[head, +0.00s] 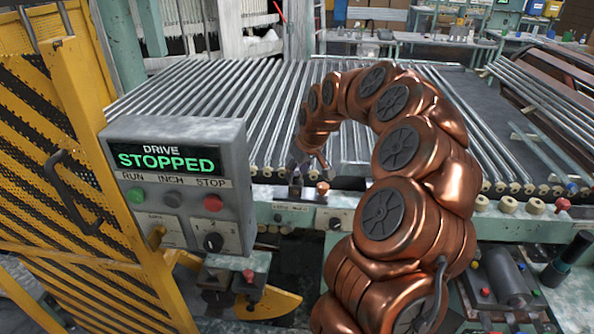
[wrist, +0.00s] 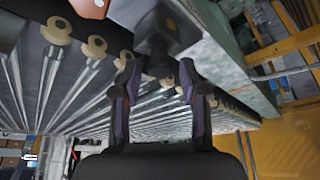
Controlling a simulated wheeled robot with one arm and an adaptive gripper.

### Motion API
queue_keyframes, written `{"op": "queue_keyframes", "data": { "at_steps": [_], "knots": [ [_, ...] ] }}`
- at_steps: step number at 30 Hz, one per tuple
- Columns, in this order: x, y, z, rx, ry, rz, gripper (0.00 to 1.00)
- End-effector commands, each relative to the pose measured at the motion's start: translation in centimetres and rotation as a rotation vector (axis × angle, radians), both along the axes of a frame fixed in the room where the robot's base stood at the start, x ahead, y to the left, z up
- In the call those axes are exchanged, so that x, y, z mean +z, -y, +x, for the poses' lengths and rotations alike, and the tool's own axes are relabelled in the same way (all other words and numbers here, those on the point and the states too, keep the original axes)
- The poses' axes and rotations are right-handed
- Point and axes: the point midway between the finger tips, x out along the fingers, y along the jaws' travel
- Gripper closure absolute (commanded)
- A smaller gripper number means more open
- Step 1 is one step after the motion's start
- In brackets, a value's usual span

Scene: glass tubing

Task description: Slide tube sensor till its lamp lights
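A small dark block (head: 296,187), which looks like the tube sensor, stands on the pale rail in front of the roller bed. In the wrist view the dark block (wrist: 157,36) is straight ahead of my gripper (wrist: 158,66). My two fingers are spread, with the narrow lower part of the block between or just beyond their tips; I see a gap on each side. In the head view my gripper (head: 300,162) is small and partly hidden by my copper arm, close above the block. I cannot make out a lit lamp on the block.
A control box (head: 178,190) reads DRIVE STOPPED. A yellow striped guard (head: 50,150) stands at the left. Metal rollers (head: 220,95) with tan end caps lie behind the pale rail (head: 275,212). A copper-coloured knob (head: 322,187) sits right of the block.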

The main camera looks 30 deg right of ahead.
Motion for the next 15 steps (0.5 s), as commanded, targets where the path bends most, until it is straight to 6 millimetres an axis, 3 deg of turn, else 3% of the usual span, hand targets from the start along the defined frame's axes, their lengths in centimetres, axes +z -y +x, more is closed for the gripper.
{"op": "queue_keyframes", "data": {
  "at_steps": [1,11,15],
  "knots": [
    [0.0,-0.01,0.0,0.0,0.0,0.0,0.65],
    [0.0,0.0,0.0,0.0,0.0,0.0,1.0],
    [-0.01,0.0,-0.01,0.0,0.0,0.0,1.0]
  ]
}}
